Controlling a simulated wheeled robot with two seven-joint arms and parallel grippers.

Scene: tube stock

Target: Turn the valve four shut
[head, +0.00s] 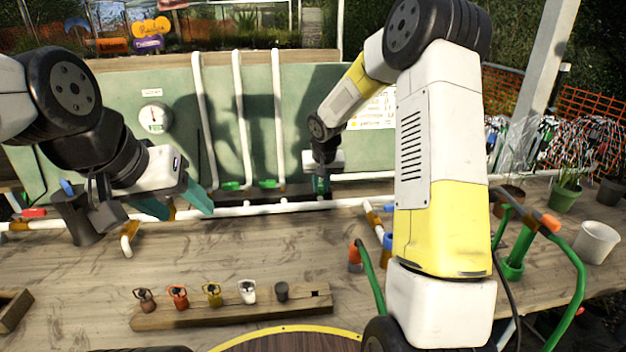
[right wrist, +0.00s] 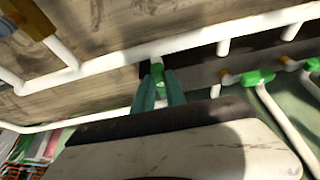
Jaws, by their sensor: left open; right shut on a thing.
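My right gripper (head: 322,188) is at the back of the bench, by the white pipe (head: 260,208). In the right wrist view its teal fingers (right wrist: 159,92) are shut on a small green valve handle (right wrist: 159,76) beside the white pipe. Two more green valve handles show in the head view, one at the left (head: 231,186) and one nearer my right gripper (head: 268,183). No valve number is readable. My left gripper (head: 188,208) is open, with its teal fingers apart above the pipe at the left. The held handle's exact angle is partly hidden by the fingers.
A round gauge (head: 155,117) is on the green back panel. A wooden block (head: 235,312) with several coloured fittings lies at the front. A red handle (head: 33,212) is far left. Plant pots and a white pot (head: 596,243) stand right. Bare wood lies mid-bench.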

